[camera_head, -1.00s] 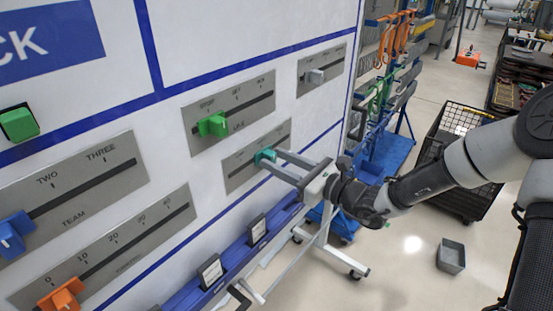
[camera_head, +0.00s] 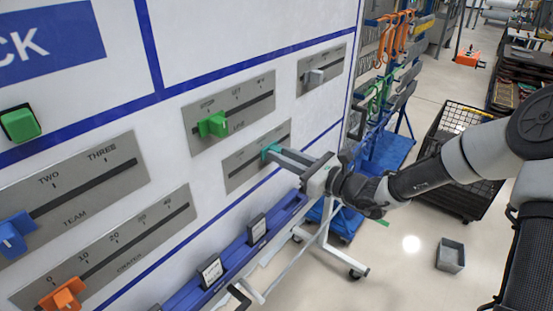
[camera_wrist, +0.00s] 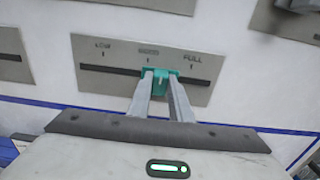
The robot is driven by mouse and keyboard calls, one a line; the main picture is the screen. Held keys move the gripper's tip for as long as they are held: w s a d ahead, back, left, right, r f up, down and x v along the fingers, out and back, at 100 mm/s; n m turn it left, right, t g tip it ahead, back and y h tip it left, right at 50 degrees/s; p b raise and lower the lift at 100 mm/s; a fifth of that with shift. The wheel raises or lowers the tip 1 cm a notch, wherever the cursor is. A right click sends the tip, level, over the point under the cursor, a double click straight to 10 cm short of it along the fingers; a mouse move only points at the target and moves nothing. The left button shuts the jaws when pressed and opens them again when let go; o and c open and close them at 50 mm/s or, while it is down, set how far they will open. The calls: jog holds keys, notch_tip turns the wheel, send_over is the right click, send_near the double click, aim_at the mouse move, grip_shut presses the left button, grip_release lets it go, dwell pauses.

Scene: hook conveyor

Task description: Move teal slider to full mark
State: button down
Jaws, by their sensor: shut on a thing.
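The teal slider (camera_head: 270,152) sits in the slot of a grey panel (camera_head: 240,176) on the white board. In the wrist view the teal slider (camera_wrist: 158,73) stands a little right of the middle mark and left of the FULL mark; LOW is at the left. My gripper (camera_head: 276,155) reaches the panel from the right and is shut on the slider. In the wrist view my gripper (camera_wrist: 160,79) has a finger on each side of the slider's lower part.
A green slider (camera_head: 212,125) sits on the panel above, with a grey slider (camera_head: 315,76) at upper right. Blue (camera_head: 12,236) and orange (camera_head: 64,294) sliders are at left. A blue ledge with small signs (camera_head: 257,229) runs below. Floor at right holds a wire cart (camera_head: 460,170).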

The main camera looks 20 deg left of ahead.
jog(key=w, duration=0.1)
jog(key=w+d, duration=0.1)
jog(key=w, duration=0.1)
jog(key=w+d, duration=0.1)
jog(key=w, duration=0.1)
jog(key=shift+d+r, duration=0.1)
jog(key=shift+w, duration=0.1)
jog(key=c, duration=1.6)
grip_release()
jog(key=shift+w, duration=0.1)
jog(key=b+v, duration=0.1)
jog(key=v, duration=1.6)
jog(key=shift+s+d, duration=0.2)
jog(key=shift+s, duration=0.05)
